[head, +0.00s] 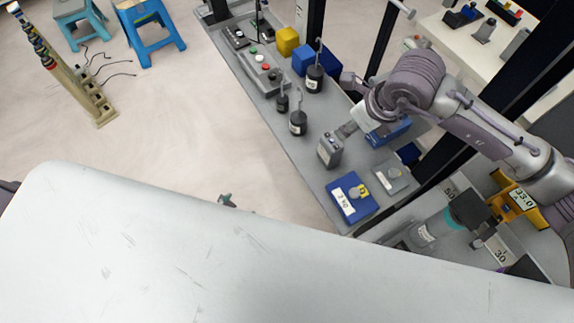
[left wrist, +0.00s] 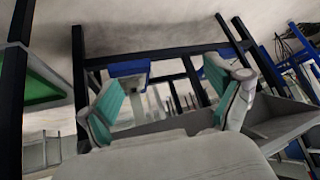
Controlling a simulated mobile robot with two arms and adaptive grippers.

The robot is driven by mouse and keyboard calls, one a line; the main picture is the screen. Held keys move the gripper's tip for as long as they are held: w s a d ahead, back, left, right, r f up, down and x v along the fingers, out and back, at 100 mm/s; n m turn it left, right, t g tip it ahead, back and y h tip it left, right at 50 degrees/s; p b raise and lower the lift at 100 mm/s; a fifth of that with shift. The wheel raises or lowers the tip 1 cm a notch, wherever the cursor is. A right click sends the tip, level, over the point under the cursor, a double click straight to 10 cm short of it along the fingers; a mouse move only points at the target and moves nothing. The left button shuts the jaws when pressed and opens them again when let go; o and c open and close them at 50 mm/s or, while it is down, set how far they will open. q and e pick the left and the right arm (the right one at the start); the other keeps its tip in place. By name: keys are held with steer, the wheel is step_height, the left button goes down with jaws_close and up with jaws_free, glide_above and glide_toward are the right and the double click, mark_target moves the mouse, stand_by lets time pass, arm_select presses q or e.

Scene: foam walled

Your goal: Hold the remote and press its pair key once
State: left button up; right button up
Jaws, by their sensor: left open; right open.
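I cannot make out a thing that is surely the remote. A grey box with green and red buttons (head: 263,69) lies on the long grey bench, with a smaller dark control box (head: 236,37) beyond it. My left gripper (head: 227,201) shows only as a small teal and grey tip past the white surface in the head view. In the left wrist view the left gripper (left wrist: 170,105) is open, teal pads apart, nothing between them.
The bench (head: 310,182) also carries black hooked weights (head: 298,122), yellow (head: 288,41) and blue blocks, and a blue case (head: 350,197). Dark posts cross the right side. Blue stools (head: 148,30) and a beige rack (head: 75,75) stand left. The floor between is mostly clear.

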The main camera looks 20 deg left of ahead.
arm_select(q)
steer(key=w+d+r+m+t+h, duration=0.1)
steer(key=w+d+r+h, duration=0.15)
steer(key=r, duration=0.45)
steer(key=w+d+r+m+t+h, duration=0.1)
steer(key=w+d+r, duration=0.3)
steer(key=r, duration=0.2)
steer(key=m+h, duration=0.2)
steer(key=h, duration=0.3)
glide_toward(323, 155)
steer(key=shift+t, duration=0.3)
steer(key=x, duration=1.2)
steer(key=shift+s+d+f, duration=0.1)
steer(key=shift+d, duration=0.05)
steer(key=shift+c, duration=0.2)
steer(key=c, duration=1.3)
arm_select(e)
jaws_close()
